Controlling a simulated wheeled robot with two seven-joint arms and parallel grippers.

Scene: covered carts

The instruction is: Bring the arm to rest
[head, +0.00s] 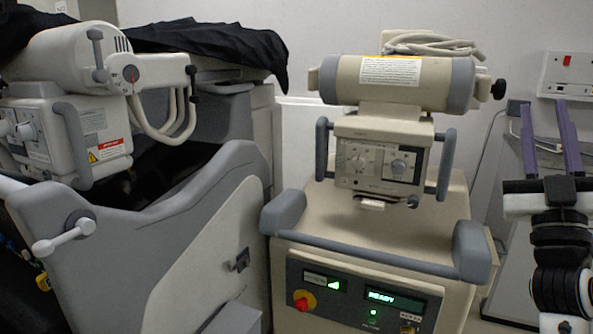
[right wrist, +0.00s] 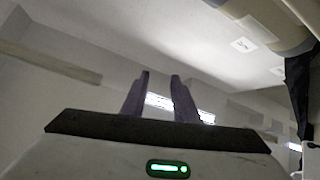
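My right arm comes in at the right edge of the head view, and its gripper (head: 545,115) points upward with two purple fingers. The fingers stand apart with an empty gap between them. In the right wrist view the same gripper (right wrist: 160,85) shows two dark purple fingers, apart, with only ceiling and bright lights behind them. It touches nothing that I can see. My left gripper is not in view.
A beige machine (head: 385,240) with a grey push handle and a green READY display stands in the middle. A grey cart (head: 195,235) partly under black cloth (head: 215,42) is at left. A wall box (head: 568,75) hangs behind my right gripper.

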